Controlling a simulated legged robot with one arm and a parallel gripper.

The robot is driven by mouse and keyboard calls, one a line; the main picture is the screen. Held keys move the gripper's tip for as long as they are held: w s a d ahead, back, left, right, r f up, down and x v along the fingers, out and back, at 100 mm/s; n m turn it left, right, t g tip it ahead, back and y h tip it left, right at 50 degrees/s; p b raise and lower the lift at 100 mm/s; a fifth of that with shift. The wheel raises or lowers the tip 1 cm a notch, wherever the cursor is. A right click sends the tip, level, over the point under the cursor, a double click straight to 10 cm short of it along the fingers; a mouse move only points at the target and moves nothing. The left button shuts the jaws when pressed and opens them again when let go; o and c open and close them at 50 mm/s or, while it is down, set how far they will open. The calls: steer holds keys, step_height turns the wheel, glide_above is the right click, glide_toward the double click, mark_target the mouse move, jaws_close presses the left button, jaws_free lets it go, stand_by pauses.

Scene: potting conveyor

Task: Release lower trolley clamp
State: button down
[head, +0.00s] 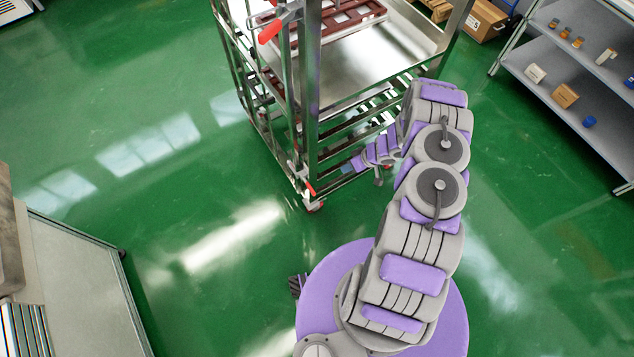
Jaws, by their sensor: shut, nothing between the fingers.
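The metal trolley (312,95) stands in the upper middle of the head view. A lower clamp with a small red handle (310,188) sits low on its near corner post, close to the floor. An upper clamp with a larger red handle (269,32) is high on the same side. My gripper (349,168) is shut and small in view. It appears just right of the lower red handle, with a gap between them in the picture. The exact depth between them is hard to tell, and the fingertips show little detail.
The trolley carries dark red trays (345,18) on top and has open rails below. A grey shelf (570,80) with small boxes and jars stands at the right. A cardboard box (484,20) is behind. A grey table (75,290) is at lower left. Green floor between is clear.

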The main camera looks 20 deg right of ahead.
mark_target(308, 184)
steer(key=a+f+y+b, duration=0.1)
steer(key=a+f+b, duration=0.2)
steer(key=a+f, duration=0.6)
steer(key=shift+s+a+f, duration=0.2)
steer(key=shift+a+f, duration=0.15)
steer(key=shift+f, duration=0.05)
stand_by(0.4)
steer(key=shift+a, duration=0.55)
steer(key=shift+s+d+m+p, duration=0.15)
steer(key=shift+s+m+p, duration=0.15)
steer(key=shift+p, duration=0.25)
